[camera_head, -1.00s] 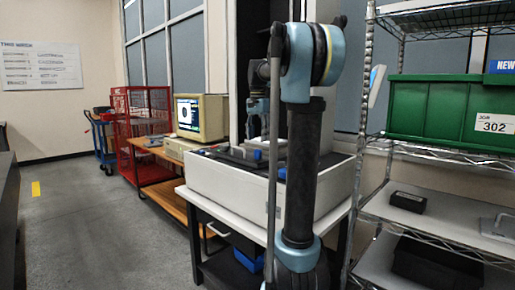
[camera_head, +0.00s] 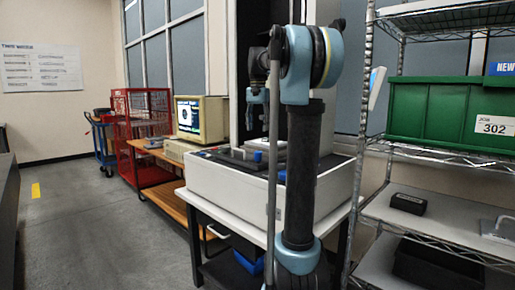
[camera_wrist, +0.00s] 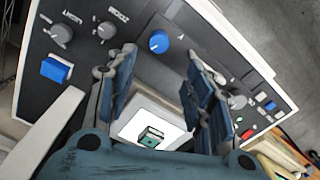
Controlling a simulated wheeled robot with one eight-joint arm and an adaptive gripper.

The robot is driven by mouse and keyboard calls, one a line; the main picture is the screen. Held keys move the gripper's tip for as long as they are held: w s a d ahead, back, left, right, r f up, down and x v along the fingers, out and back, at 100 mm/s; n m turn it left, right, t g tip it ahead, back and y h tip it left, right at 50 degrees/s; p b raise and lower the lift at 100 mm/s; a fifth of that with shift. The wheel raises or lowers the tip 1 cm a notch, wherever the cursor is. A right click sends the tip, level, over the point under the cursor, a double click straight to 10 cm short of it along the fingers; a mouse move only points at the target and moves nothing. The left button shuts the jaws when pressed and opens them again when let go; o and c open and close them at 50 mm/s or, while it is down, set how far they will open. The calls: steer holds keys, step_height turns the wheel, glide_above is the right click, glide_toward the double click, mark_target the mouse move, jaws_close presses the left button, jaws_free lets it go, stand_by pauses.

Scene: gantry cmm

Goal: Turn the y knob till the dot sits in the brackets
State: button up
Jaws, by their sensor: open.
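In the wrist view, a round blue knob (camera_wrist: 159,41) stands on the dark control panel, beyond and between my fingertips. The small mark beside it is not clearly readable, so I cannot tell for sure that it is the y knob. My gripper (camera_wrist: 162,70) is open and empty, its two fingers apart and not visibly touching the knob. In the head view my gripper (camera_head: 256,97) hangs above the machine, partly hidden by my arm.
The panel also carries a zoom knob (camera_wrist: 107,30), a light knob (camera_wrist: 74,32), a blue block (camera_wrist: 56,69) and a grey knob (camera_wrist: 236,101). A small green-topped part (camera_wrist: 150,138) sits on the pale stage below my fingers. A wire shelf (camera_head: 440,150) stands close at right.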

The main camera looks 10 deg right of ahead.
mark_target(258, 153)
step_height(258, 153, up, 4)
steer(key=n, duration=1.1)
step_height(258, 153, down, 17)
steer(key=c, duration=1.1)
